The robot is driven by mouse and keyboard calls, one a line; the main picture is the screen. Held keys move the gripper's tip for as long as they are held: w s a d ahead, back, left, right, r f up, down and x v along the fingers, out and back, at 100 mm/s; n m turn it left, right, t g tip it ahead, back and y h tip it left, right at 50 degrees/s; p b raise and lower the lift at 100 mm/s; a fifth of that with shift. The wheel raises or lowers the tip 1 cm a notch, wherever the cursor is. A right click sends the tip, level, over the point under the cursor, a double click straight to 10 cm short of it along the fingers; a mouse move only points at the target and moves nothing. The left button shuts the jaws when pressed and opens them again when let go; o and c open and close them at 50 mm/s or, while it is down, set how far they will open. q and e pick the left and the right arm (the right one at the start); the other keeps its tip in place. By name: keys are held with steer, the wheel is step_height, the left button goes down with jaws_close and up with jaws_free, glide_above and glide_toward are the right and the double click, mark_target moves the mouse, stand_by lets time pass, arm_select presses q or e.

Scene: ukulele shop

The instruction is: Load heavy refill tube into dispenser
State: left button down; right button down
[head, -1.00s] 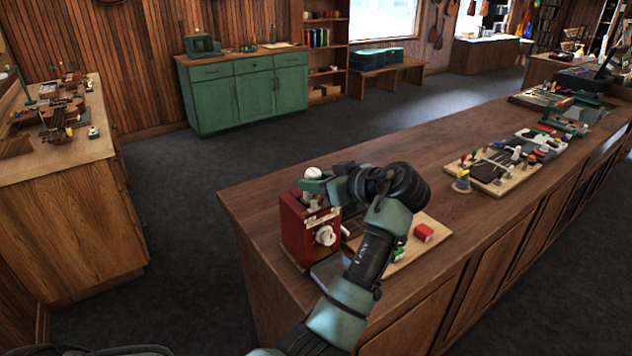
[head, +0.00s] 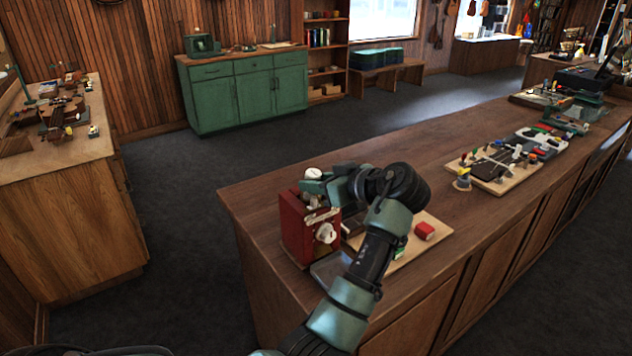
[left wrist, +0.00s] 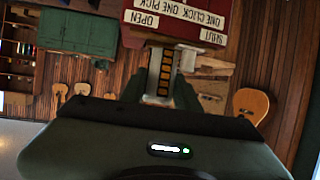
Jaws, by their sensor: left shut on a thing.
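The red dispenser (head: 296,232) stands at the near left end of the wooden counter, with a white knob (head: 326,233) on its front. In the left wrist view, the red dispenser (left wrist: 185,12) appears upside down, with white OPEN, SHUT and ONE CLICK ONE PICK labels. My left gripper (head: 314,187) is at the top of the dispenser. Its fingers are shut on the refill tube (left wrist: 165,72), a pale tube with a row of orange-yellow windows. The tube's far end is by the dispenser's labelled edge; whether it is inside cannot be told. My right gripper is not in view.
A board with a red block (head: 424,230) lies right of the dispenser, partly behind my arm. A tool board (head: 492,178) sits farther along the counter (head: 400,150). A workbench (head: 60,170) is at left and a green cabinet (head: 245,90) behind, with clear floor between.

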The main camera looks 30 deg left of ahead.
arm_select(q)
steer(key=shift+f, duration=0.4)
steer(key=c, duration=1.3)
jaws_free()
steer(key=shift+d+r, duration=0.1)
